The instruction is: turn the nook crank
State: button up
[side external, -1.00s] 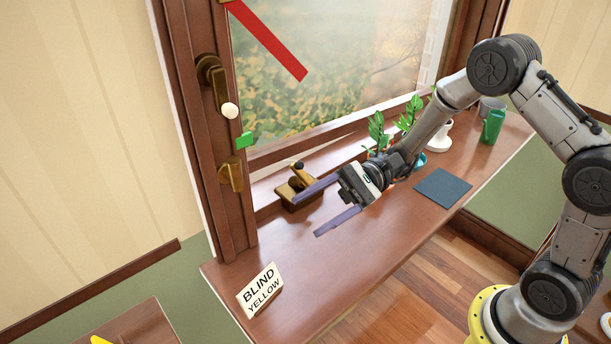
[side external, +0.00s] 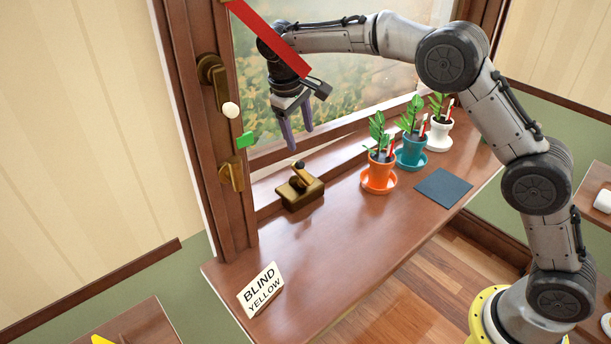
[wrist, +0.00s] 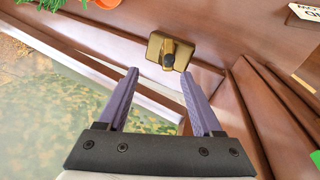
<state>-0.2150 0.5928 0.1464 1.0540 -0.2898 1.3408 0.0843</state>
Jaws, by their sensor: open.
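A brass crank (side external: 299,193) with a block base and a short arm with a dark knob stands on the wooden sill by the window frame. In the wrist view its brass base (wrist: 156,46) and dark knob show just beyond and between my fingertips. My gripper (side external: 299,139) is open and empty, pointing down above the crank and apart from it. Its two purple fingers (wrist: 160,74) stand well apart in the wrist view.
Orange (side external: 379,176), teal (side external: 411,151) and white (side external: 440,133) plant pots stand right of the crank. A dark blue mat (side external: 443,188) lies near the sill's edge. A "BLIND YELLOW" card (side external: 261,290) stands front left. A red bar (side external: 268,38) crosses the view before my wrist.

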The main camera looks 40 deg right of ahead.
aim_at(305, 174)
jog(key=x, duration=0.4)
jog(key=a+x, duration=0.1)
jog(key=x, duration=0.9)
jog(key=shift+s+a+f, duration=0.15)
jog(key=shift+s+f, duration=0.1)
jog(key=shift+f, duration=0.15)
grip_shut()
